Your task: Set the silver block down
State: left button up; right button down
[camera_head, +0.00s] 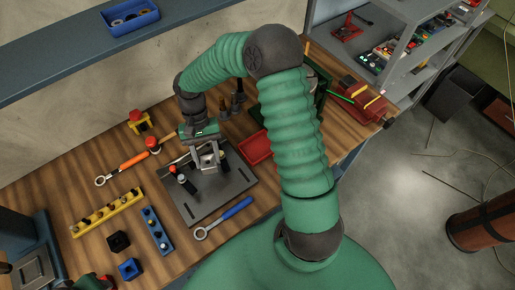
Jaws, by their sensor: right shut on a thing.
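The silver block (208,160) is a small light-grey piece at the far part of a dark grey slotted plate (211,197) on the wooden bench. My right gripper (205,148) comes down from above and is shut on it. The gripper and wrist hide part of the block, and I cannot tell whether its underside touches the plate. A black piece with a red top (175,171) stands just left of the block. My left gripper is not in view.
A blue wrench (224,217) lies in front of the plate, and an orange-handled wrench (127,166) lies to its left. A red bin (256,147) is close on the right. Yellow (106,213) and blue (157,231) holder strips stand left. The plate's front half is mostly bare.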

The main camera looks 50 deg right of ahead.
jog(key=d+r+m+t+y+p, duration=0.2)
jog(key=d+r+m+t+p, duration=0.15)
jog(key=d+m, duration=0.55)
jog(key=m+t+h+b, duration=0.15)
jog(key=m+t, duration=0.25)
jog(key=m, duration=0.9)
send_over(256, 148)
jog(key=s, duration=0.2)
notch_tip(256, 148, down, 4)
jog(key=shift+m+h, duration=0.3)
jog(key=shift+h, duration=0.15)
jog(key=f, duration=0.3)
jog(key=f+p, duration=0.1)
jog(key=f, duration=0.2)
jog(key=d+f, duration=0.1)
jog(key=f, duration=0.2)
jog(key=shift+w+f+p, duration=0.15)
jog(key=shift+f+p, duration=0.15)
jog(key=shift+f, duration=0.05)
jog(key=c, duration=0.7)
grip_release()
jog(key=shift+a, duration=0.1)
